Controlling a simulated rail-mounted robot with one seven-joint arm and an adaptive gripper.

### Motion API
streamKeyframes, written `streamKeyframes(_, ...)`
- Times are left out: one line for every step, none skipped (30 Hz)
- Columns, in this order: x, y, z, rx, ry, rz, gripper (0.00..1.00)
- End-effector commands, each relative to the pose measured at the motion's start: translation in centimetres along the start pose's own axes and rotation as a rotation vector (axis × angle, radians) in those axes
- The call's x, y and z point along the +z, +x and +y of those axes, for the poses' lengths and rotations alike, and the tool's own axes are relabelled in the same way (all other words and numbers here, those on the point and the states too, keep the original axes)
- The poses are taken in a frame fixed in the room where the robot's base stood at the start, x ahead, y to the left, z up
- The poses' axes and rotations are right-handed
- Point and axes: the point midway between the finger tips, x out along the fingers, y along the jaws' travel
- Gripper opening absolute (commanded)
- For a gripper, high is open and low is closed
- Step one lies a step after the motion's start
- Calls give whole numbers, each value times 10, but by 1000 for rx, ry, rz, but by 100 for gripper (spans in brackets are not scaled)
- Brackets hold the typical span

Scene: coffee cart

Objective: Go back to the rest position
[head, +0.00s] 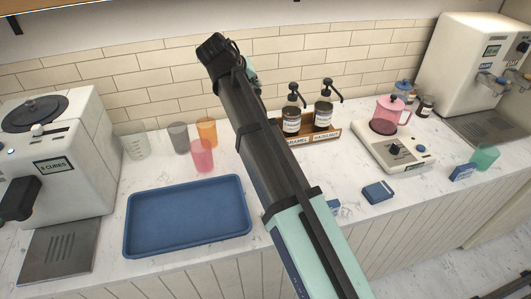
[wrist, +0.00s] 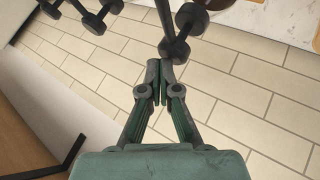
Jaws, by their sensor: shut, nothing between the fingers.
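My gripper (wrist: 160,72) is in the middle of the wrist view. Its two green-grey fingers meet at the tips, shut with nothing between them. The tiled wall (wrist: 260,75) shows behind it. In the head view my arm reaches up across the middle of the picture, in front of the counter and wall. The arm mostly hides the gripper there; only a small teal piece shows beside its upper end.
A blue tray (head: 190,243) lies on the counter, with several cups behind it. Two pump bottles (head: 291,122) (head: 323,117) stand in a wooden rack. A pink jug (head: 388,111) sits on a white scale-like device (head: 408,158). White machines (head: 45,150) (head: 475,62) flank the counter.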

Motion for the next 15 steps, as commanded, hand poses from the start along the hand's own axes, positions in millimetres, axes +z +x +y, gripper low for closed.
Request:
streamKeyframes(0, 0, 0, 0, 0, 0, 0)
streamKeyframes(0, 0, 0, 0, 0, 0, 0)
streamKeyframes(0, 0, 0, 0, 0, 0, 0)
streamKeyframes(1, 1, -1, 0, 0, 0, 0)
streamKeyframes(1, 1, -1, 0, 0, 0, 0)
streamKeyframes(2, 2, -2, 0, 0, -1, 0)
streamKeyframes(2, 3, -2, 0, 0, -1, 0)
streamKeyframes(3, 3, -2, 0, 0, -1, 0)
streamKeyframes(4, 4, -3, 0, 0, -1, 0)
streamKeyframes(4, 5, -4, 0, 0, -1, 0)
streamKeyframes(4, 6, -4, 0, 0, -1, 0)
streamKeyframes(5, 6, -5, 0, 0, -1, 0)
streamKeyframes(5, 7, -5, 0, 0, -1, 0)
streamKeyframes(5, 7, -5, 0, 0, -1, 0)
streamKeyframes(5, 7, -5, 0, 0, -1, 0)
